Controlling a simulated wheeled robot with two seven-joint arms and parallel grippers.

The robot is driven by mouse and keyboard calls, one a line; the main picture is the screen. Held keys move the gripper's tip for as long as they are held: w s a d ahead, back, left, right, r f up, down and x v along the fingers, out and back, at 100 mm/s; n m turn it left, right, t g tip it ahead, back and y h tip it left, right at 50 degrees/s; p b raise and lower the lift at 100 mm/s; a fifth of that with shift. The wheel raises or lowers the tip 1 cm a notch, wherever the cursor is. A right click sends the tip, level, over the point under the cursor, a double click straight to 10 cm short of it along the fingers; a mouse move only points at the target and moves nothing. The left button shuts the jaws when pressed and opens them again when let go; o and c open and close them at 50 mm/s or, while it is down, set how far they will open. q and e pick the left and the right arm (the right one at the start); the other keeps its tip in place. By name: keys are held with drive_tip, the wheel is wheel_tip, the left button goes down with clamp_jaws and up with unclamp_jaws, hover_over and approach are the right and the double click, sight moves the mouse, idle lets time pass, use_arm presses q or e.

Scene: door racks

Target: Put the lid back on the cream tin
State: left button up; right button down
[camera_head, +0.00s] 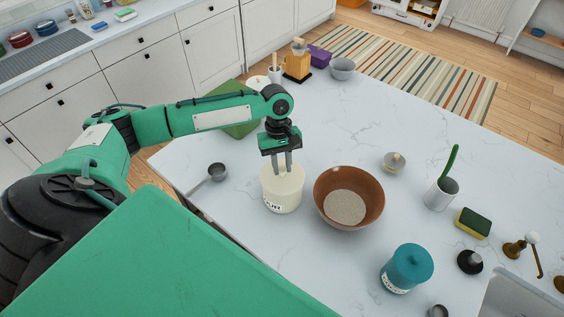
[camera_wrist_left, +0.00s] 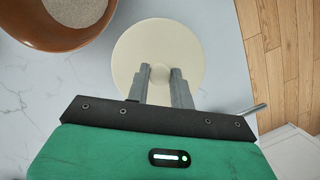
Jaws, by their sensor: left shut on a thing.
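The cream tin (camera_head: 283,198) stands upright on the white marble counter, with a dark-lettered label low on its front. Its cream lid (camera_wrist_left: 158,40) is round with a small knob and shows from above in the left wrist view. My left gripper (camera_head: 283,173) points straight down over the tin, its two fingers shut on the lid's knob. The lid lies over the tin's mouth, lined up with it; I cannot tell whether it is fully seated. The tin's body is hidden under the lid in the left wrist view. My right gripper is not in view.
A brown bowl (camera_head: 333,217) of grainy contents stands close to the tin's right. A metal scoop (camera_head: 216,173) lies to its left. A teal lidded tin (camera_head: 407,266), a glass jar (camera_head: 394,162) and a sponge (camera_head: 473,222) stand further right.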

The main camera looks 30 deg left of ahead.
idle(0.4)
use_arm(q)
drive_tip(key=o, duration=1.5)
drive_tip(key=shift+r+p, duration=1.25)
drive_tip(key=shift+p, duration=0.45)
drive_tip(key=shift+r, duration=2.25)
clamp_jaws()
